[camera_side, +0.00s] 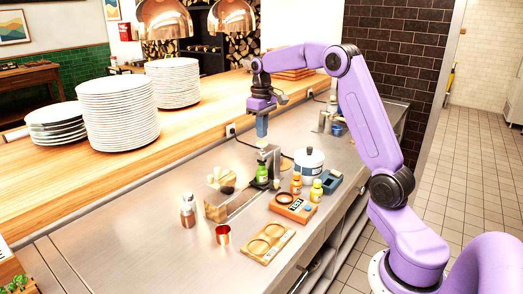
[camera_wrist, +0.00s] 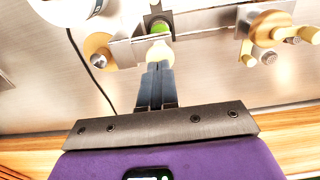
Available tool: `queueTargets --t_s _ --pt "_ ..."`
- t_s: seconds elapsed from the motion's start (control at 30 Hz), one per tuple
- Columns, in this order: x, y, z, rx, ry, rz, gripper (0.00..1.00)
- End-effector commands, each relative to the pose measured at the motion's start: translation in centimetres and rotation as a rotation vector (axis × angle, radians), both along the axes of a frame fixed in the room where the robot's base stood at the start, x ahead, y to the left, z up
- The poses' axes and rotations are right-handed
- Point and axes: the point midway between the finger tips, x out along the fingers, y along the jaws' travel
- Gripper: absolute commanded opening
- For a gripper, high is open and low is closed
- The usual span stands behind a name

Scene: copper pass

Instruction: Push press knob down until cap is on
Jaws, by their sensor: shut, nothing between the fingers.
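My gripper (camera_side: 262,134) is shut and empty, pointing down just above the press (camera_side: 273,160). The press has a pale knob (camera_side: 262,144) on top. In the wrist view, the fingertips (camera_wrist: 158,70) are close to the cream knob (camera_wrist: 160,51); I cannot tell whether they touch it. A green bottle (camera_side: 262,173) stands upright under the press, and its green also shows past the knob in the wrist view (camera_wrist: 163,30). The cap on this bottle is not clear to see.
A white pot (camera_side: 309,167) and a blue-grey box (camera_side: 327,181) stand right of the press.

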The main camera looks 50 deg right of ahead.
Motion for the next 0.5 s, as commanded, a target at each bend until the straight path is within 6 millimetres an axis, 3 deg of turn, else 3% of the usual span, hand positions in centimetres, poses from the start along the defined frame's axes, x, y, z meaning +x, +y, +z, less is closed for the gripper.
queueTargets --t_s 0.5 --pt "0.1 0.0 4.3 -0.001 -0.003 0.000 0.00"
